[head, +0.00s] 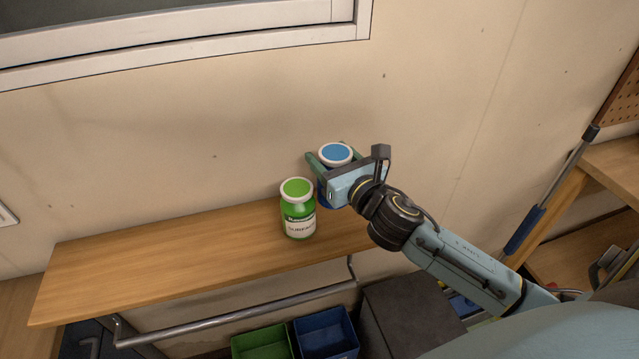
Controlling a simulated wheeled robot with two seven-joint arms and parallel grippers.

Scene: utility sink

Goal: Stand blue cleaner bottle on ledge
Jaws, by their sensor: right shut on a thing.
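The blue cleaner bottle (335,153) has a white-rimmed blue lid and stands about upright at the right part of the wooden ledge (160,262). My right gripper (330,168) is shut around it, with its fingers on either side just below the lid. The gripper hides most of the bottle's body, and I cannot tell whether its base touches the ledge. A green bottle (298,208) with a white label stands upright on the ledge, just left of the blue one. My left gripper is not in view.
The ledge is clear to the left of the green bottle. A wall and window frame (190,45) rise behind. A metal rail (235,315) runs below the front edge. Below are a green bin (262,343), a blue bin (327,333) and a dark box (410,315). A blue-handled pole (525,230) leans at right.

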